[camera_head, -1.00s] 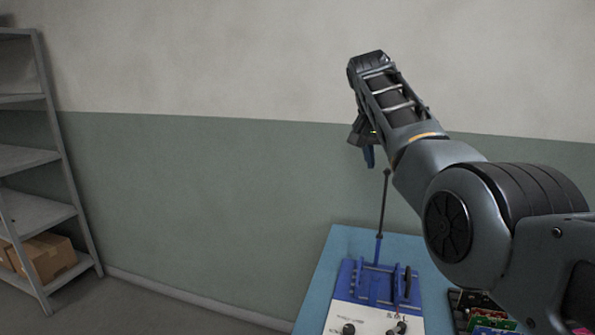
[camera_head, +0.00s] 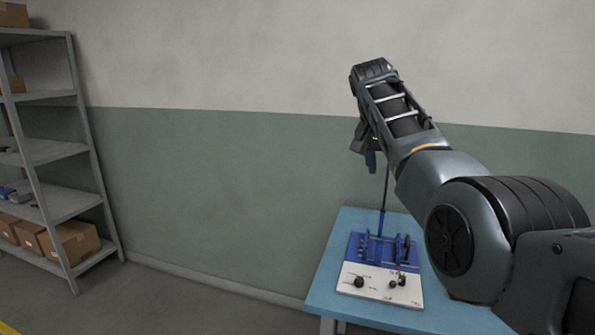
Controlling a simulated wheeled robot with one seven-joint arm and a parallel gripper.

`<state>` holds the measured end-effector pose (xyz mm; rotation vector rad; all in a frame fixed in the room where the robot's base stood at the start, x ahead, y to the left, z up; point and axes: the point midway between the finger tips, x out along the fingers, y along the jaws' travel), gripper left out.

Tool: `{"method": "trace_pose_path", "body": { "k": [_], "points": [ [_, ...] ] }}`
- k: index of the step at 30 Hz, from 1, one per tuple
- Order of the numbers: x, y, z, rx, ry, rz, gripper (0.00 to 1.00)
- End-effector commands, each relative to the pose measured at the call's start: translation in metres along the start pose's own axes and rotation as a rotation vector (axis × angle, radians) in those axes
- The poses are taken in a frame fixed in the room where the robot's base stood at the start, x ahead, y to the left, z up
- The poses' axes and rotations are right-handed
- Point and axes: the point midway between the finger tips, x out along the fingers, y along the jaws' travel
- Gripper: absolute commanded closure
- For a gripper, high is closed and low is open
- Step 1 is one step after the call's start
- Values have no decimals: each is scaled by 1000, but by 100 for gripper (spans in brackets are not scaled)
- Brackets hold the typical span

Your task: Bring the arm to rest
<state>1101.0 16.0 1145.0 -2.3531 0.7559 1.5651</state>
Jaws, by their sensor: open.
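My arm reaches up from the lower right and bends at its elbow. My gripper (camera_head: 370,160) hangs below the wrist, above the back of the blue table, with its fingers pointing down. It is small and partly hidden by the arm, and I see nothing held in it. Below it on the table stands a blue and white device (camera_head: 380,285) with a thin upright rod (camera_head: 384,195). The rod's top comes close to the gripper in the picture; I cannot tell if they touch.
The blue table (camera_head: 335,255) stands against the wall at the lower right. A grey metal shelf (camera_head: 62,150) with cardboard boxes (camera_head: 75,240) stands at the left. The floor (camera_head: 190,300) between shelf and table is clear. Part of the table is hidden behind my arm.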

Motion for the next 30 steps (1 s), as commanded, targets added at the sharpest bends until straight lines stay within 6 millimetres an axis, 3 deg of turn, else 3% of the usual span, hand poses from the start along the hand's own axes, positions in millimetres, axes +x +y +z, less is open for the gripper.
{"method": "trace_pose_path", "body": {
  "k": [11, 17, 24, 30],
  "points": [
    [58, -2, 25, -32, 32, -29, 50],
    [108, -1, 52, -63, 67, -58, 50],
    [195, 11, 118, -121, 136, -117, 50],
    [254, 33, 185, -170, 205, -173, 50]
  ]
}}
